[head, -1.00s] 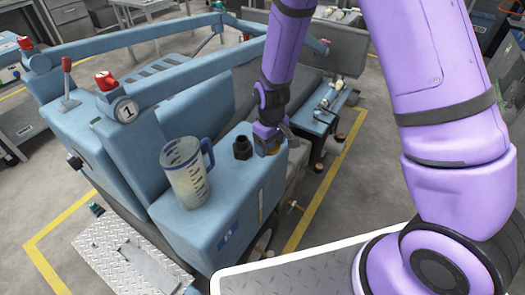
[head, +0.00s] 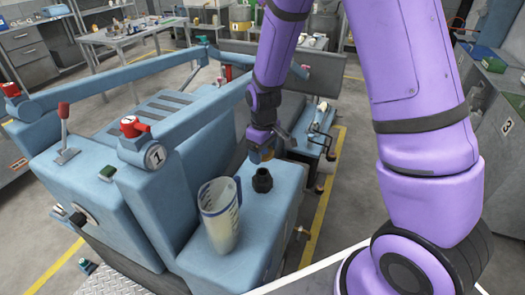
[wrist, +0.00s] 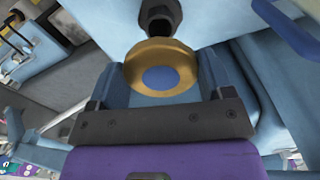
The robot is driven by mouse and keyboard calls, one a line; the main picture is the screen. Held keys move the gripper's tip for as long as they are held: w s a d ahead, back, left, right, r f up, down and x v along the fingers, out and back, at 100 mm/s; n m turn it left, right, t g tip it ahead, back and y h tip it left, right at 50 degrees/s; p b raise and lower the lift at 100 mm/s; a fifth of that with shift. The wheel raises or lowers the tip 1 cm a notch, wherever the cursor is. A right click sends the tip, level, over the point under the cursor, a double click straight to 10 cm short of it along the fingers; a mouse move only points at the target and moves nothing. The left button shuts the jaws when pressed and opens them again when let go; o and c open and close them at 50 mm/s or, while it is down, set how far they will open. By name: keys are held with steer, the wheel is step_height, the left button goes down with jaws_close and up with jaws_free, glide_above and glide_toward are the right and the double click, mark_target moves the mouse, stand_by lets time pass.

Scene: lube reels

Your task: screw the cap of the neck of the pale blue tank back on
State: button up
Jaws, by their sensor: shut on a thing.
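The pale blue tank (head: 240,262) has a black upright neck (head: 262,181) on its top, and the neck is open. My gripper (head: 264,152) is shut on the brass-coloured cap (head: 268,154), just behind or above the neck in the head view; the exact height is hard to tell. In the wrist view the cap (wrist: 150,54), gold with a blue centre, sits between the two fingers (wrist: 162,80). The dark neck (wrist: 158,18) shows past the cap at the top edge, and the cap is apart from it.
A clear measuring jug (head: 219,213) with pale contents stands on the tank, left of the neck. A blue rail (head: 185,120) with a red knob runs behind the jug. A pump assembly (head: 318,140) lies beyond my gripper, beside a yellow floor line (head: 322,215).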

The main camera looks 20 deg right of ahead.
steer(key=shift+f, duration=0.15)
steer(key=shift+f, duration=2.75)
steer(key=shift+f, duration=0.6)
steer(key=m, duration=0.3)
steer(key=shift+m, duration=1.1)
steer(key=m, duration=0.2)
steer(key=shift+a+m, duration=0.1)
steer(key=shift+m, duration=1.5)
